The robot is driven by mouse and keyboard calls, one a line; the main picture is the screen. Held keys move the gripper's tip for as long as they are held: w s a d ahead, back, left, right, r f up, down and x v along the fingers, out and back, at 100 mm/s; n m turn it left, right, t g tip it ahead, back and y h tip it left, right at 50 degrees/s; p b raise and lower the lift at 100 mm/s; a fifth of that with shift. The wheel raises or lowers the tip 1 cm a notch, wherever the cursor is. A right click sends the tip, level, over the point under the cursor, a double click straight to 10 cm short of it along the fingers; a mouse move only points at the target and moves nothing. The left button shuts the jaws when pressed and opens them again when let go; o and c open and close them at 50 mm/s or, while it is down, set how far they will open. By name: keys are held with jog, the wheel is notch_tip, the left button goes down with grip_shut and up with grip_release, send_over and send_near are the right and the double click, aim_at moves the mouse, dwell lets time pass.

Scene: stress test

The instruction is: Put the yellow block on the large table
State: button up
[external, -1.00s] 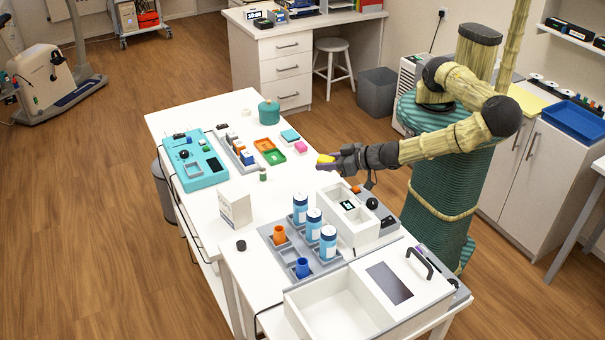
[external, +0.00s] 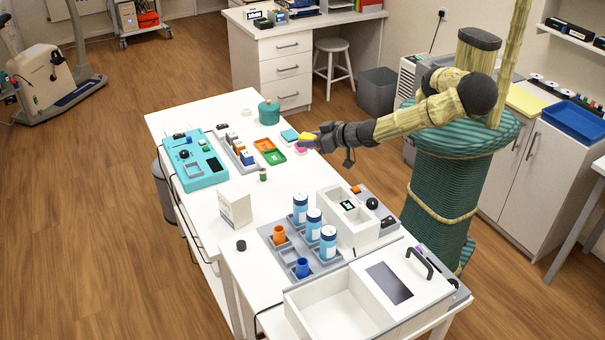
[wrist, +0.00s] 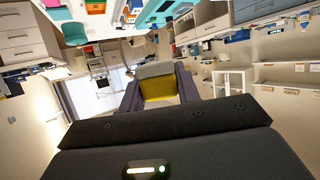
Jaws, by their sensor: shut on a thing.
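The yellow block (external: 308,136) is held between the fingertips of my gripper (external: 314,140). In the wrist view the yellow block (wrist: 158,89) sits between the two fingers of my gripper (wrist: 158,93), with a grey thing or face along its upper edge. In the external view my gripper is over the right edge area of the large white table (external: 205,227), near a pink block (external: 301,147) and a teal block (external: 289,136). I cannot tell the exact height of the block above the table.
An orange tray (external: 266,145) and a green tray (external: 274,157) lie left of my gripper. A teal pot (external: 269,112) stands behind. Blue-labelled bottles (external: 300,208) and a white box (external: 236,210) stand nearer the front.

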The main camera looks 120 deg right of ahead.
jog(key=d+m+g+h+b, duration=0.15)
jog(key=d+b, duration=0.35)
jog(key=d, duration=1)
notch_tip(320, 180, down, 10)
jog(key=shift+f+m, duration=0.1)
jog(key=shift+m, duration=0.15)
jog(key=shift+f, duration=3.1)
jog(key=shift+f+g, duration=0.35)
jog(key=shift+f, duration=1.6)
jog(key=shift+s+f, duration=0.1)
jog(key=shift+f, duration=0.15)
